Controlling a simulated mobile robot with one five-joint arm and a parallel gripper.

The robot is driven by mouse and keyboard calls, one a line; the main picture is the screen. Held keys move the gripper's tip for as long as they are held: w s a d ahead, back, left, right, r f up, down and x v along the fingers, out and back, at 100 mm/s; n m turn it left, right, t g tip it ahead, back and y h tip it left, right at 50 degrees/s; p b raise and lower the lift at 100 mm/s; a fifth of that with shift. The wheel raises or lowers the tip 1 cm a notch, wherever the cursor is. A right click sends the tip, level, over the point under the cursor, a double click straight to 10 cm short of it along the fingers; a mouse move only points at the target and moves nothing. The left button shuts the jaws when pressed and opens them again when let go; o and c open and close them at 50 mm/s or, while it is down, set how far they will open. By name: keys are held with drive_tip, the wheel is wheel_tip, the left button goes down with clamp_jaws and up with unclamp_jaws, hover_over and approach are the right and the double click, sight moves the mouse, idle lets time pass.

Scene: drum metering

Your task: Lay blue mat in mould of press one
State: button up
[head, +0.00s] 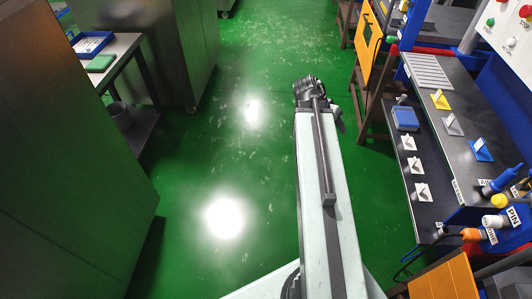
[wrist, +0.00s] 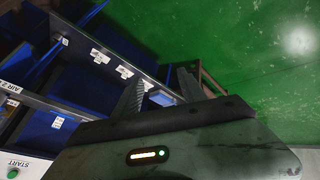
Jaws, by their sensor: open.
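In the head view a flat blue square (head: 481,150) with a white upright tag lies on the dark upper bench top (head: 452,118) at right, in a row with a grey square (head: 453,124) and a yellow square (head: 440,100). A thicker blue block (head: 405,118) sits on the lower dark shelf (head: 430,205); a blue patch, likely this block, shows between the fingers in the wrist view (wrist: 162,99). I cannot tell which is the mat. My gripper (head: 308,87) is over the green floor, left of the bench, open and empty; its fingers show in the wrist view (wrist: 161,78). No mould is clearly visible.
White tagged pieces (head: 409,143) line the lower shelf. Blue and orange connectors (head: 471,235) crowd the near bench end. An orange panel (head: 368,40) stands beyond. At left are dark cabinets (head: 60,150) and a table with a green block (head: 101,63). The green floor (head: 235,130) between is clear.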

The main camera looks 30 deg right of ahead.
drive_tip(key=w+a+f+n+y, duration=0.1)
drive_tip(key=a+n, duration=0.3)
drive_tip(key=a, duration=0.8)
drive_tip(key=w+a+f+n+y, duration=0.1)
drive_tip(key=w+a+n+y, duration=0.2)
drive_tip(key=a, duration=1)
drive_tip(key=w+a+f+n+t+y, duration=0.1)
drive_tip(key=a+n, duration=0.4)
drive_tip(key=a, duration=0.8)
drive_tip(key=shift+w+a+f+n+y, duration=0.2)
drive_tip(key=shift+w+f+n+y, duration=0.25)
drive_tip(key=shift+w+y, duration=0.35)
drive_tip(key=shift+s+a, duration=0.1)
drive_tip(key=shift+c, duration=1.7)
